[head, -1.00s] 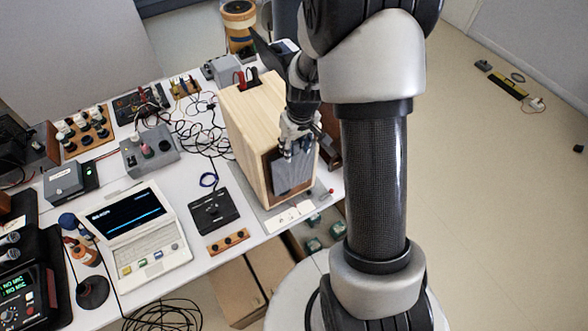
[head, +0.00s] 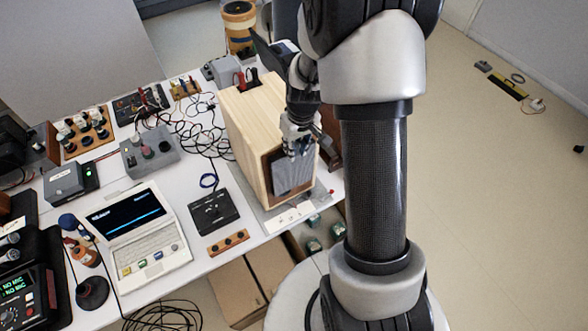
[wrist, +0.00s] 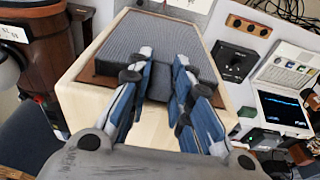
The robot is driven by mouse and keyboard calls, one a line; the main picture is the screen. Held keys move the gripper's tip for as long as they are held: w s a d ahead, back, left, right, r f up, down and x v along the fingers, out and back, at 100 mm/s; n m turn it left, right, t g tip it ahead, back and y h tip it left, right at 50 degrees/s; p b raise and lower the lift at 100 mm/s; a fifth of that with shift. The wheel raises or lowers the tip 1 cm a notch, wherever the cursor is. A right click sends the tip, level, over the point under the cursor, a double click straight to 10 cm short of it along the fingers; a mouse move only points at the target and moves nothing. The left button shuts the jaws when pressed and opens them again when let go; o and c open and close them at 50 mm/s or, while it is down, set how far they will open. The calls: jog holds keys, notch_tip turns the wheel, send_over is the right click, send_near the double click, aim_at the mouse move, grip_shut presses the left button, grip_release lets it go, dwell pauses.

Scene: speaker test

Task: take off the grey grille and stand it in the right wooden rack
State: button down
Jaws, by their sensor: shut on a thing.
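The speaker is a pale wooden box (head: 250,135) on the table, with a brown front frame (wrist: 100,80). The grey grille (head: 294,178) is at the speaker's front; in the wrist view its woven face (wrist: 160,45) fills the top middle. My gripper (head: 297,153) is at the upper edge of the grille. In the wrist view my blue-padded fingers (wrist: 158,85) are shut on a grey part of the grille. I cannot tell whether the grille is seated or slightly off the frame. A dark brown wooden piece (head: 331,150) stands right of the speaker, partly hidden by my arm; I cannot tell whether it is the rack.
A white laptop (head: 137,232) and a black box (head: 213,211) stand left of the speaker. Loose cables (head: 195,135) lie behind them. A white labelled strip (head: 288,217) lies at the table edge before the speaker. Open floor is to the right.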

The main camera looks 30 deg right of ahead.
jog(key=shift+r+p, duration=0.3)
jog(key=shift+r, duration=0.3)
dwell(0.4)
jog(key=shift+s, duration=0.2)
dwell(0.4)
jog(key=s+b, duration=0.2)
jog(key=s, duration=0.4)
jog(key=shift+s, duration=0.35)
dwell(1.0)
jog(key=shift+d, duration=0.1)
dwell(0.3)
